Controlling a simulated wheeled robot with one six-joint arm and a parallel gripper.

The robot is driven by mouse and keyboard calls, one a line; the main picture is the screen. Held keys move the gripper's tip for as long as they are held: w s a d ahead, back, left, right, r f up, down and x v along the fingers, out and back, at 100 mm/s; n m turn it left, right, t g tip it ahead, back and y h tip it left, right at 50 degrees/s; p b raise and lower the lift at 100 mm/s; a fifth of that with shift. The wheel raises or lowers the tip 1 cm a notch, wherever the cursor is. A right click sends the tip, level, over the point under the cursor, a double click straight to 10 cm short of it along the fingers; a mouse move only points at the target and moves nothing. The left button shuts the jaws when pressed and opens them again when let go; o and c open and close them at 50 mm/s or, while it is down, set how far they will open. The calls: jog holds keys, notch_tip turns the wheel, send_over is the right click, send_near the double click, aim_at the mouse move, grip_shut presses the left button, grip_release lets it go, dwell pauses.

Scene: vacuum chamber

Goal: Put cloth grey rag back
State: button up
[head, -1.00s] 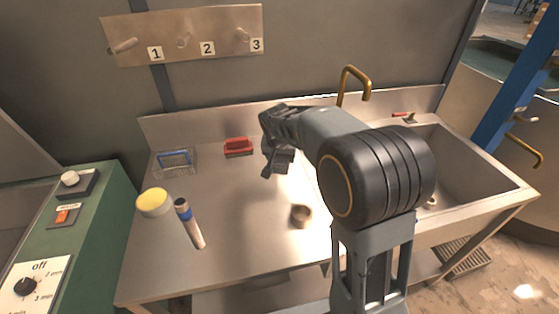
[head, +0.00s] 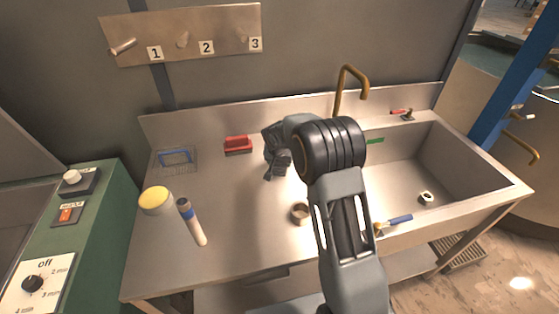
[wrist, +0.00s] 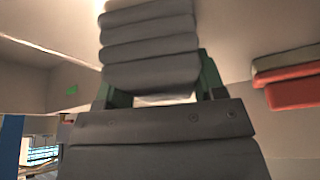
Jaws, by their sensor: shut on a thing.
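The grey rag (wrist: 150,48) shows in the wrist view as a thick, layered grey bundle between the green-edged fingers of my gripper (wrist: 155,92). My gripper is shut on it. In the head view my gripper (head: 277,160) is over the left, flat part of the steel counter, right of the red brush-like block (head: 238,145). There I cannot clearly tell the rag from the grey gripper. Whether the rag touches the counter is hard to tell.
A wall plate (head: 222,22) carries pegs numbered 1 to 3. A blue-handled wire basket (head: 175,158), a yellow-topped container (head: 155,200), a blue-banded tube (head: 193,222) and a small brown cup (head: 300,213) stand on the counter. A brass faucet (head: 349,80) rises behind; the sink (head: 410,165) is right.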

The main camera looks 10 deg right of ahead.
jog(key=shift+f, duration=0.2)
jog(key=shift+f+b, duration=0.15)
jog(key=shift+b, duration=0.15)
jog(key=o, duration=0.9)
